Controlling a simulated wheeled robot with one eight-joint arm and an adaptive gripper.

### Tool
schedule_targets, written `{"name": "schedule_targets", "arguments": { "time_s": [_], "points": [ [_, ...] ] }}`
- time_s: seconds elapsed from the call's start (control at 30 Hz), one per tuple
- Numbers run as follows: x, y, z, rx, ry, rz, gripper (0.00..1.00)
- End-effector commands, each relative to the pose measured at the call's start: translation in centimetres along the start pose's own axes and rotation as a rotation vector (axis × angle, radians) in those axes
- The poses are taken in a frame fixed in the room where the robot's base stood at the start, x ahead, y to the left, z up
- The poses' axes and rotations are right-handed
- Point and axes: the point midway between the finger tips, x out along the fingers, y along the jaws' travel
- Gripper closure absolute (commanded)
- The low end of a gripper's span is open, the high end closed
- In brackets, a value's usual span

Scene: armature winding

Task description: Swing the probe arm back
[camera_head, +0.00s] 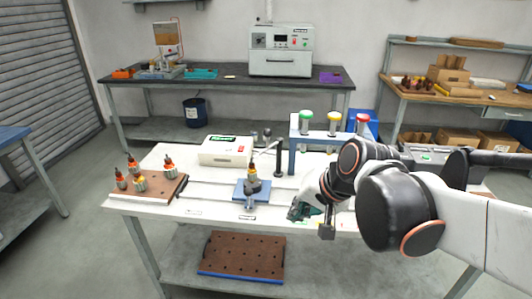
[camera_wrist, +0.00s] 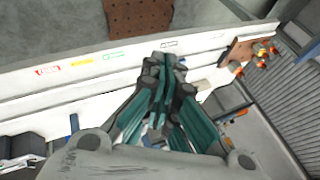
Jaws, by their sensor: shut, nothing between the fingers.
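A dark post (camera_head: 279,160) stands on the white table right of centre, with a thin arm at its top that angles down to the left. I take this to be the probe arm; it is small here, and its tip is hard to make out. Left of it, an armature (camera_head: 252,181) stands upright in a blue fixture (camera_head: 243,193). My gripper (camera_head: 292,214) is low over the table's front right, to the right of the fixture and apart from the post. In the wrist view its dark and teal fingers (camera_wrist: 164,62) are shut and empty. The post cannot be made out in the wrist view.
A brown board (camera_head: 176,187) with several armatures lies at the table's left. A white box (camera_head: 226,150) sits behind the fixture. A perforated brown plate (camera_head: 242,256) lies on the lower shelf.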

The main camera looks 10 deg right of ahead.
Motion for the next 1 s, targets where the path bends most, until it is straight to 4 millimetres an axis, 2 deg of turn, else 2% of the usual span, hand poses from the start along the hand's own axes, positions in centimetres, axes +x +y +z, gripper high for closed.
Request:
{"name": "schedule_targets", "arguments": {
  "time_s": [0.2, 0.5, 0.77, 1.0],
  "points": [
    [2.3, -2.1, -3.4, 0.242, -0.053, -0.086, 1.0],
    [5.7, -3.7, -9.1, 0.657, -0.117, -0.228, 1.0],
    [8.6, -3.6, -14.0, 1.014, -0.199, -0.355, 1.0],
    [11.2, -2.4, -18.2, 1.33, -0.301, -0.473, 1.0]
  ]
}}
